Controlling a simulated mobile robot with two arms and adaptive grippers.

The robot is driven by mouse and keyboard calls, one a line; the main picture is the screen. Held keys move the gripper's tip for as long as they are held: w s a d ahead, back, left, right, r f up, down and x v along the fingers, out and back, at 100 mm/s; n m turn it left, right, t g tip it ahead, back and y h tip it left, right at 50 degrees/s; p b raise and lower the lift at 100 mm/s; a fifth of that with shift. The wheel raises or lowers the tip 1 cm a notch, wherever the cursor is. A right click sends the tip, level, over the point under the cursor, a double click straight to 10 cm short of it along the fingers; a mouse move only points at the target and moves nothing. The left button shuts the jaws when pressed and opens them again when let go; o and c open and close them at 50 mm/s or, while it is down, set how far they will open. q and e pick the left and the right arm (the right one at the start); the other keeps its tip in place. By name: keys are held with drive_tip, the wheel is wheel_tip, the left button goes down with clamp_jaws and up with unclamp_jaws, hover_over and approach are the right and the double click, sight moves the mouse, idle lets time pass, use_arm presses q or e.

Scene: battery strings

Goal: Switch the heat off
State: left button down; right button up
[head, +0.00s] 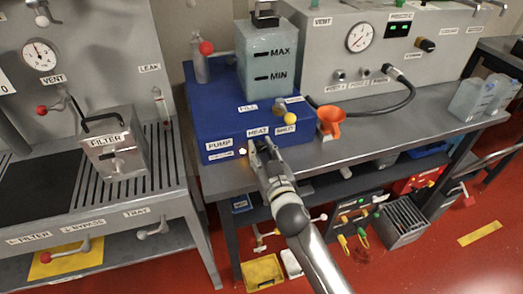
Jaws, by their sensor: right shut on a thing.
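The blue unit (213,118) stands on the grey bench, with labels PUMP, HEAT and a third label along its front edge. The HEAT label (258,132) sits just above my right gripper (262,149). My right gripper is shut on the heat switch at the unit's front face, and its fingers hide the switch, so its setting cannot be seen. A small bright light (242,151) glows on the front face just left of the gripper. My left gripper is not in view.
A clear tank (267,70) marked MAX and MIN stands on the blue unit, with a yellow-knobbed lever (290,118) near it. A filter box (115,150) stands left.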

drive_tip(key=shift+n, duration=0.3)
drive_tip(key=n+p, duration=0.1)
drive_tip(key=n, duration=0.4)
drive_tip(key=shift+n, duration=0.4)
drive_tip(key=n, duration=0.5)
drive_tip(key=shift+d, duration=0.1)
drive_tip(key=shift+n, duration=0.3)
drive_tip(key=o, duration=1)
